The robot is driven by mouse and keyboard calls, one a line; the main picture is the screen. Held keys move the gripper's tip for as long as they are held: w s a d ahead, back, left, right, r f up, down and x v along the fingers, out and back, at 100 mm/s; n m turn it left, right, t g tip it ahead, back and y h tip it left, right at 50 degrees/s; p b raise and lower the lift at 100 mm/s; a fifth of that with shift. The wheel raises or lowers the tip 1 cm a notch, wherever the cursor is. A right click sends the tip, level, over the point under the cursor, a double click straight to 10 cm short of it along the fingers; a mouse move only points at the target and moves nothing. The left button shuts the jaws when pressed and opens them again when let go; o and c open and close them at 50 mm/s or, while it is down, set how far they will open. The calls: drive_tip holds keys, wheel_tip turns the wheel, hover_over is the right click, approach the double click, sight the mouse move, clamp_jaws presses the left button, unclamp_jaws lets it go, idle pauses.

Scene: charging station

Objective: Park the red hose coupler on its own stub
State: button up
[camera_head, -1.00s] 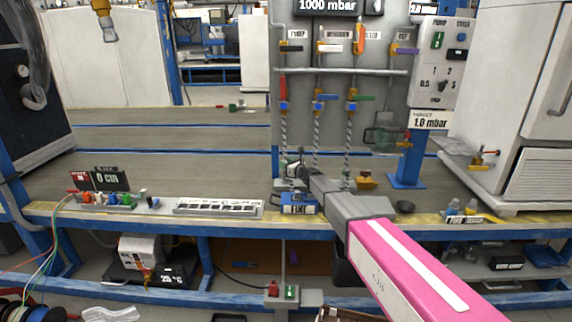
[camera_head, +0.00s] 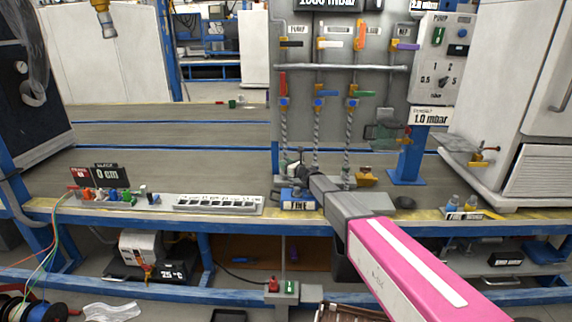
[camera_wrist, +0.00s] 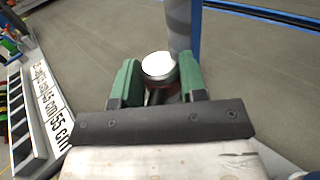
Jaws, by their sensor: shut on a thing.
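My gripper (camera_wrist: 158,85) has green finger pads, shut on a short round piece (camera_wrist: 160,68) with a pale top and a reddish-brown side. It appears to be the red hose coupler. A grey hose (camera_wrist: 180,25) rises just behind it. In the head view my gripper (camera_head: 293,166) is low in front of the panel, at the foot of the left hose (camera_head: 284,130), whose valve has a red handle (camera_head: 283,82).
Two more hoses hang at the blue handle (camera_head: 326,95) and green handle (camera_head: 360,94). A blue labelled block (camera_head: 298,198) sits under my gripper. A slotted white rack (camera_head: 218,203) lies to its left; a brass-coloured fitting (camera_head: 366,177) stands to its right.

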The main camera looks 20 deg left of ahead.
drive_tip(key=shift+f, duration=0.5)
drive_tip(key=o, duration=1.1)
drive_tip(key=shift+r, duration=0.55)
wheel_tip(320, 180, up, 3)
drive_tip(key=shift+r, duration=0.1)
drive_tip(key=s+a+r, duration=0.1)
drive_tip(key=s+r, duration=0.1)
drive_tip(key=s, duration=0.1)
drive_tip(key=s+a+r, duration=0.2)
drive_tip(key=s, duration=0.2)
drive_tip(key=s+a+r, duration=0.2)
drive_tip(key=s, duration=0.1)
drive_tip(key=shift+s+a+r, duration=0.15)
drive_tip(key=shift+a+r, duration=0.05)
drive_tip(key=shift+r, duration=0.1)
